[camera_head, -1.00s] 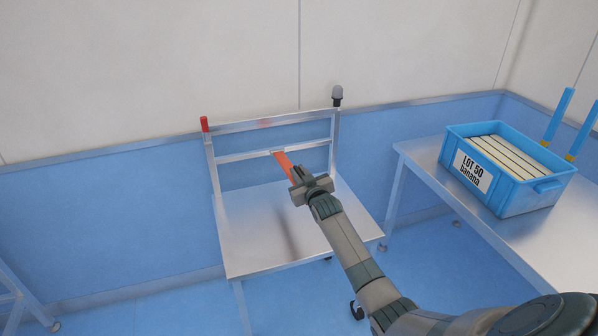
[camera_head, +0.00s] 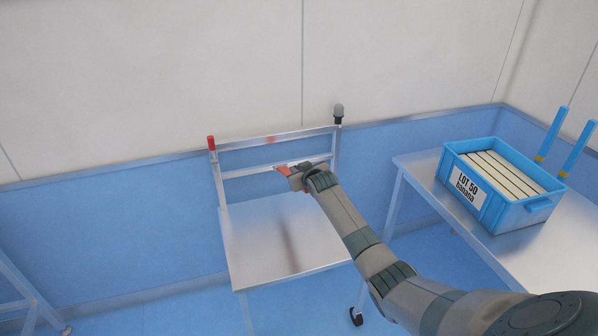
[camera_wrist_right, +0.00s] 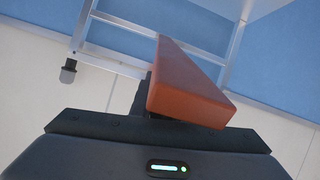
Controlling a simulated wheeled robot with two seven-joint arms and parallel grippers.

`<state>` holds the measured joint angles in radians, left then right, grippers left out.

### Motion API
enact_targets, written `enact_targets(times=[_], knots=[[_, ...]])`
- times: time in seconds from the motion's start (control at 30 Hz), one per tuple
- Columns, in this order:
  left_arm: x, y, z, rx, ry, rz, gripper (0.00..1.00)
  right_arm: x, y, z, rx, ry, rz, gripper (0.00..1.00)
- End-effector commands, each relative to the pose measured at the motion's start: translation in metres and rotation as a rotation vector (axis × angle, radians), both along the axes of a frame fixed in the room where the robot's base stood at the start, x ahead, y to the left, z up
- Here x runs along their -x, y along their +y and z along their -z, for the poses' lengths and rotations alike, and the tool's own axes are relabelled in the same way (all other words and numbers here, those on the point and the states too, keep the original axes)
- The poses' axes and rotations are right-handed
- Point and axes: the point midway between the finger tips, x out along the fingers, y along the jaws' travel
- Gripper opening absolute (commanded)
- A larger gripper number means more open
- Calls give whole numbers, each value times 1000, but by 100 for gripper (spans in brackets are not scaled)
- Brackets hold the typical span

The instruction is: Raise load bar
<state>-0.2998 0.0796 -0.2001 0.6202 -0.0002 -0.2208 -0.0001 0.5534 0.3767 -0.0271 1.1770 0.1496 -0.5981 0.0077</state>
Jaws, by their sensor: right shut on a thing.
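The load bar, an orange-red lever (camera_head: 283,170), shows as a short piece at the middle rail (camera_head: 245,171) of the metal cart's back frame. My right gripper (camera_head: 297,178) is shut on its near end, and the fingers hide part of it. In the right wrist view the orange bar (camera_wrist_right: 188,88) is a long block running from the gripper (camera_wrist_right: 150,128) toward the frame. My left gripper is not in view.
The cart's flat top (camera_head: 270,235) is empty under my arm. At right, a table (camera_head: 415,175) holds a blue crate (camera_head: 515,215) labelled "LOT 50 banana". A wall stands close behind.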

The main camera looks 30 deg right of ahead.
Motion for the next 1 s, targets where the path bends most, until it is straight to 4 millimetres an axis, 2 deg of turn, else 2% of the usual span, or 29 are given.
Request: enact_targets(times=[0.03,0.3,0.87,0.9,0.93,1.0], knots=[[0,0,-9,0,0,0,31,-3,-3,-11,0,15,3,0],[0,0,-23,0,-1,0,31,-15,-6,-25,-17,84,2,0],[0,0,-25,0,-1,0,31,-18,-6,-27,-23,107,1,0],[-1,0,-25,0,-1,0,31,-18,-6,-27,-23,107,1,25],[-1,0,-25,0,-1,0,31,-18,-6,-27,-23,107,1,32],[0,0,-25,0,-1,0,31,-18,-6,-27,-23,107,1,32]])
